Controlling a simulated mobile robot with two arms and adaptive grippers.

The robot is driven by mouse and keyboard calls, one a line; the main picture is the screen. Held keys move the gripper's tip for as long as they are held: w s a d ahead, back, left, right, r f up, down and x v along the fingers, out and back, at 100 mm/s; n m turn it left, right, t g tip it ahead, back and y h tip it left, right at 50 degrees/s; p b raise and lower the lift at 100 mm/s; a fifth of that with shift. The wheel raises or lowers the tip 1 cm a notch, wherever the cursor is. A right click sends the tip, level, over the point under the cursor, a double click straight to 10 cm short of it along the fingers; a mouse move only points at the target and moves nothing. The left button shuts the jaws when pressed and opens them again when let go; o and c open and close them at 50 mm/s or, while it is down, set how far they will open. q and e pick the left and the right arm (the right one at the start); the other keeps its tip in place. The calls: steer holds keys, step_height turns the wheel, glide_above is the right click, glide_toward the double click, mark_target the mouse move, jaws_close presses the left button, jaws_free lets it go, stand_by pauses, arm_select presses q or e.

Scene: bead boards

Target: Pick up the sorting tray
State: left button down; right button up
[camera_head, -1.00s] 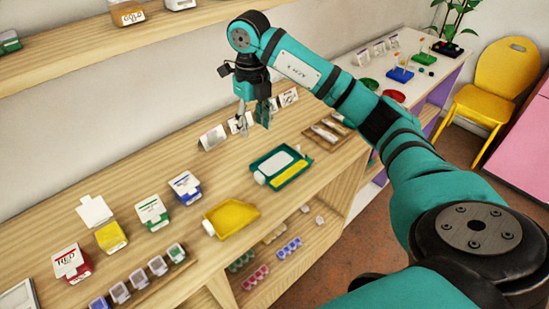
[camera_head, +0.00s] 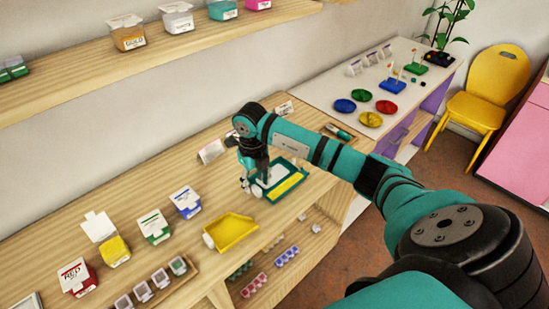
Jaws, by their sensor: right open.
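A yellow tray (camera_head: 232,232) with raised sides and a pale round part at its left end lies near the front edge of the wooden counter. Behind it to the right is a flat green tray (camera_head: 290,191) with a white panel and a yellow strip inside. I cannot tell for sure which one is called the sorting tray. My right gripper (camera_head: 252,190) points down with open, empty fingers at the left end of the green tray and hides part of it. I cannot tell whether it touches. My left gripper is not in view.
Red, yellow, green and blue labelled boxes (camera_head: 153,227) stand along the counter left of the trays. A rack of small jars (camera_head: 160,279) lies in front of them. A shelf (camera_head: 160,58) with tubs overhangs at the back. A white table (camera_head: 350,82) holds coloured dishes.

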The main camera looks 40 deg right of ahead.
steer(key=shift+f, duration=1.25)
jaws_close()
